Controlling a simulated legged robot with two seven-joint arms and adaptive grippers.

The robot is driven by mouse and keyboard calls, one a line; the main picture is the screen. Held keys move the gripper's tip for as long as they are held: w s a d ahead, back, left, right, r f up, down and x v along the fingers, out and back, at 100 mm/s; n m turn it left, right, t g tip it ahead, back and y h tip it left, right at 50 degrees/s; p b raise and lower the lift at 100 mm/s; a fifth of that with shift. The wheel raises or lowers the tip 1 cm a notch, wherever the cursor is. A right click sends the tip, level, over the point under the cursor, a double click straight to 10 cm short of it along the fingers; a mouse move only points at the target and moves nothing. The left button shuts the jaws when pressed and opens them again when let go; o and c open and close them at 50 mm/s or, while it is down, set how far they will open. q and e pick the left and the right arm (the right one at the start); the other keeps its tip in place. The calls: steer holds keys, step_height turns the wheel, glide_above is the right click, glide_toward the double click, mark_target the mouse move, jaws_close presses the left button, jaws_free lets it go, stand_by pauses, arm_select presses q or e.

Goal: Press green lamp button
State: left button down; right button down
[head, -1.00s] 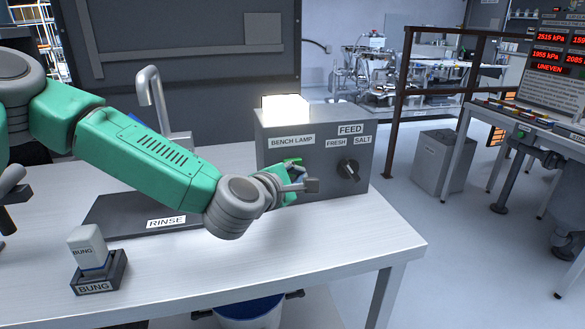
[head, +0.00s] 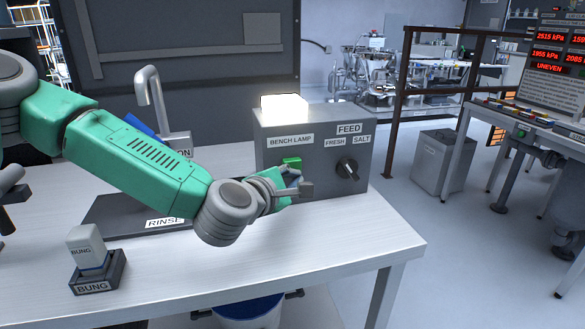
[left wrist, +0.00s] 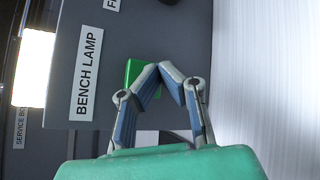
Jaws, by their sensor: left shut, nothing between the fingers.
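The green lamp button (head: 291,163) is on the front of the grey control box (head: 318,183), below the BENCH LAMP label (head: 290,140). The bench lamp (head: 285,106) on top of the box glows bright white. My left gripper (head: 303,188) is shut and empty, just below and in front of the button in the head view. In the left wrist view its fingertips (left wrist: 168,72) meet beside the green button (left wrist: 140,76), and one finger overlaps the button's edge. I cannot tell whether they touch. My right gripper is not in view.
A black FEED knob (head: 347,169) sits on the box to the right of the button. A bung (head: 87,246) stands in its holder at the front left of the bench. A tap (head: 152,100) rises behind the RINSE plate. The bench's right front is clear.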

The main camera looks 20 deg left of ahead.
arm_select(q)
steer(key=shift+s+d, duration=0.45)
steer(key=shift+s, duration=0.25)
steer(key=shift+s+d, duration=0.45)
steer(key=shift+s, duration=0.3)
steer(key=shift+s+d, duration=0.45)
steer(key=shift+s, duration=0.25)
